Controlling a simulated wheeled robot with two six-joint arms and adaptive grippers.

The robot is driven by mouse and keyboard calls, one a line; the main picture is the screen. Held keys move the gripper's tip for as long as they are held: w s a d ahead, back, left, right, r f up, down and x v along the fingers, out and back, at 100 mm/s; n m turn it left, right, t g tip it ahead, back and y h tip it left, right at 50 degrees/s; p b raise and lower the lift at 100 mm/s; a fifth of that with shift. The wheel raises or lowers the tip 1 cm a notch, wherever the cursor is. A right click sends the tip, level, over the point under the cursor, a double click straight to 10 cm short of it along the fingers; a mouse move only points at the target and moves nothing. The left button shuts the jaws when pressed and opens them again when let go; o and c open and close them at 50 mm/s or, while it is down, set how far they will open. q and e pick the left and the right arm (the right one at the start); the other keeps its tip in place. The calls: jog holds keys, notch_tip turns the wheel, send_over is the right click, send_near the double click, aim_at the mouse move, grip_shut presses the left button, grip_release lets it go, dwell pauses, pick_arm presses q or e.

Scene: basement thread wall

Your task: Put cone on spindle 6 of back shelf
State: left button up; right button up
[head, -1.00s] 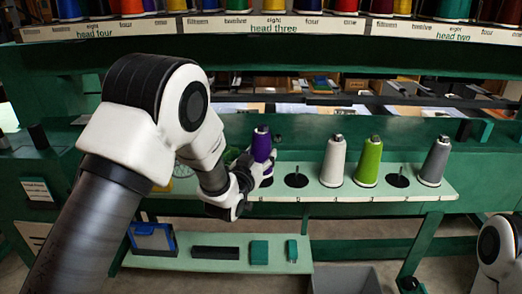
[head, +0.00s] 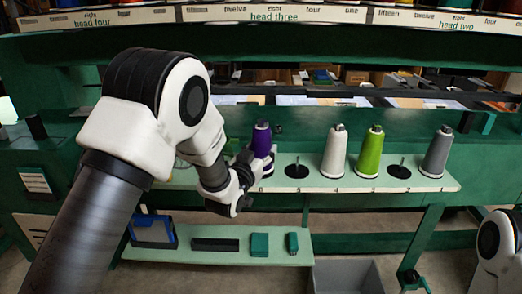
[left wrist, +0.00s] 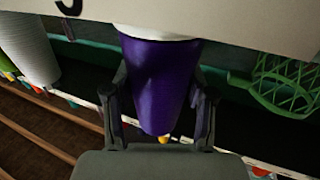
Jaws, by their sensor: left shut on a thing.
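The purple cone (head: 262,140) is upright over the left part of the back shelf (head: 315,184), near the label 6. My left gripper (head: 248,170) comes from the left and is shut on it. In the left wrist view, the purple cone (left wrist: 160,85) lies between the two fingers (left wrist: 160,120), its pale base beside the light shelf strip. Spindle 6 itself is hidden by the cone and gripper. I cannot tell whether the base touches the shelf.
Right of the cone come an empty spindle (head: 296,170), a white cone (head: 334,152), a green cone (head: 370,152), another empty spindle (head: 399,170) and a grey cone (head: 437,152). A green mesh basket (left wrist: 285,82) is close beside my gripper. A lower shelf (head: 220,258) holds small boxes.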

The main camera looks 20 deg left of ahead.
pick_arm(q)
jog(key=shift+f, duration=0.25)
jog(key=shift+r, duration=0.1)
jog(key=o, duration=1.4)
jog(key=shift+c, duration=0.2)
